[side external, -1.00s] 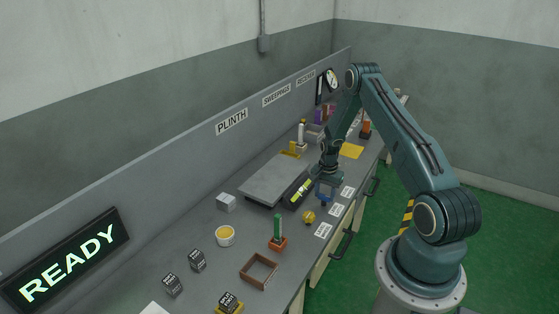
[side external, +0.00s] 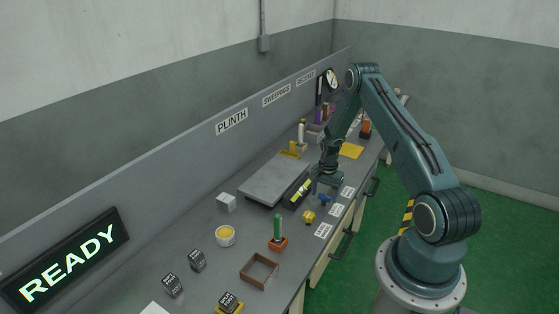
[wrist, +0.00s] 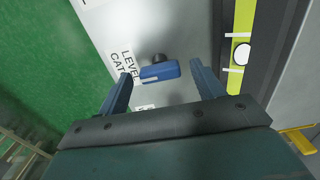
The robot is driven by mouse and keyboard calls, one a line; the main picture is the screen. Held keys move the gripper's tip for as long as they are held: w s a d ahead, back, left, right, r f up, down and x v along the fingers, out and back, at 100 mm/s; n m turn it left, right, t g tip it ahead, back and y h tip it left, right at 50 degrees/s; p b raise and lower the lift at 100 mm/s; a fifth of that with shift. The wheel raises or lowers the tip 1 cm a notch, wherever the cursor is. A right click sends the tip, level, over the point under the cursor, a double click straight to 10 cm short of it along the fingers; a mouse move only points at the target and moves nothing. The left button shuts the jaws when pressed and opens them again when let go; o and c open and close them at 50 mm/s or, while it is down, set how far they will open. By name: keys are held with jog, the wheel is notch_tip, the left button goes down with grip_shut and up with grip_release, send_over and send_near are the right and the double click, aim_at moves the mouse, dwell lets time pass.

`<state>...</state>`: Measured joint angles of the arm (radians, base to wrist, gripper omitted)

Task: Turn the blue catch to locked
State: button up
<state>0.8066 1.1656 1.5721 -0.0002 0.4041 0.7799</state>
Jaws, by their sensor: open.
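The blue catch (side external: 325,199) sits near the front edge of the bench, beside a spirit level. In the wrist view the blue catch (wrist: 160,72) is a short blue bar beside a dark round knob, lying roughly across the picture with a slight tilt. My gripper (wrist: 160,78) is open, with one blue finger on each side of the bar and visible gaps to both. In the side view my gripper (side external: 315,187) is just behind and left of the catch. A white label reading "LEVEL CAT..." (wrist: 122,62) lies beside the catch, partly hidden by a finger.
The yellow-green spirit level (side external: 300,192) lies close by; its round bubble window (wrist: 241,53) shows in the wrist view. A yellow catch (side external: 308,216) and a green-handled item in an orange base (side external: 278,236) stand nearer. A grey plate (side external: 270,180) lies behind.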

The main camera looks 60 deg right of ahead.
aim_at(324, 196)
jog(key=shift+r, duration=0.1)
notch_tip(324, 196, up, 14)
jog(key=shift+f, duration=0.2)
dwell(0.6)
jog(key=w+a+r+n+t+h, duration=0.15)
jog(key=a+r+n, duration=0.65)
jog(key=a+r, duration=1.3)
jog(key=s+a+r+n+t, duration=0.2)
jog(key=s+a+r+n, duration=0.2)
jog(key=s+a, duration=0.3)
jog(key=s+a+r+n+t+y, duration=0.1)
jog(key=s+a+r+n+t, duration=0.1)
jog(key=s+a+r+n, duration=0.3)
jog(key=s+a+n, duration=0.1)
jog(key=s+a, duration=0.2)
jog(key=s, duration=0.3)
jog(key=shift+r, duration=0.25)
